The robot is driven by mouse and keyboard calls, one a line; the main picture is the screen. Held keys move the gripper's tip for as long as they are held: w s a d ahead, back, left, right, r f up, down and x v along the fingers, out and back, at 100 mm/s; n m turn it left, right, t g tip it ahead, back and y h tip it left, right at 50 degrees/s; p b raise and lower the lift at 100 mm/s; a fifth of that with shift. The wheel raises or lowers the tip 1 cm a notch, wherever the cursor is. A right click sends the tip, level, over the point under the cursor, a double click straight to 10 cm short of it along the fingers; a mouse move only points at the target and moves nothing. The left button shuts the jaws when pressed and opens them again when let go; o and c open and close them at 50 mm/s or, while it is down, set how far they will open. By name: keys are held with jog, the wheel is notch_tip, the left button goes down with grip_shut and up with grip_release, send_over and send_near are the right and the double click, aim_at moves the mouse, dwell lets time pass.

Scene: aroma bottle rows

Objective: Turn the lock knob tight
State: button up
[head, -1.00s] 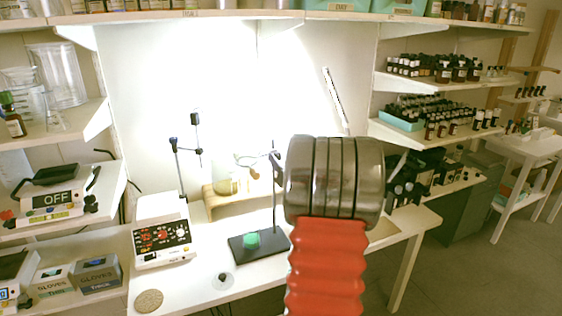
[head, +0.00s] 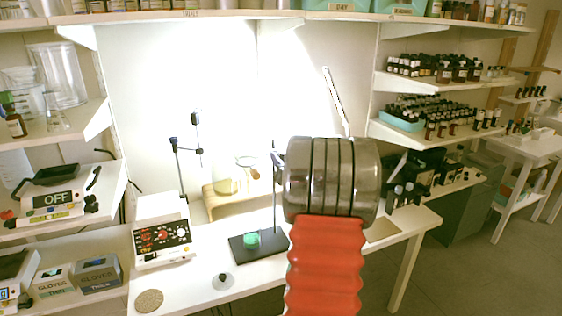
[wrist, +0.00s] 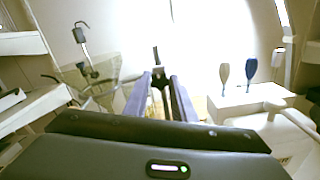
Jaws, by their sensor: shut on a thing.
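In the wrist view, my gripper's two purple-grey fingers (wrist: 160,76) reach forward and close on a small dark part, which I take to be the lock knob (wrist: 156,56). Its shape is mostly hidden between the fingertips. In the head view, a thin upright stand rod (head: 274,205) rises from a dark base plate (head: 240,255) on the bench. A dark clamp part (head: 277,158) sits near its top, just left of my grey and red arm. My arm hides the gripper and the knob there.
A white device with a dial panel (head: 163,238) stands left of the stand. A green object (head: 251,239) rests on the base plate. A wooden rack (head: 215,203) is behind. A cork disc (head: 149,300) and small dark-knobbed disc (head: 222,281) lie on the bench front.

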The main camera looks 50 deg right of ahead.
jog(key=shift+c, duration=0.3)
jog(key=m, duration=3.5)
jog(key=shift+f+m, duration=0.35)
jog(key=shift+m, duration=0.05)
jog(key=o, duration=1.1)
jog(key=shift+c, duration=0.2)
jog(key=shift+a, duration=0.1)
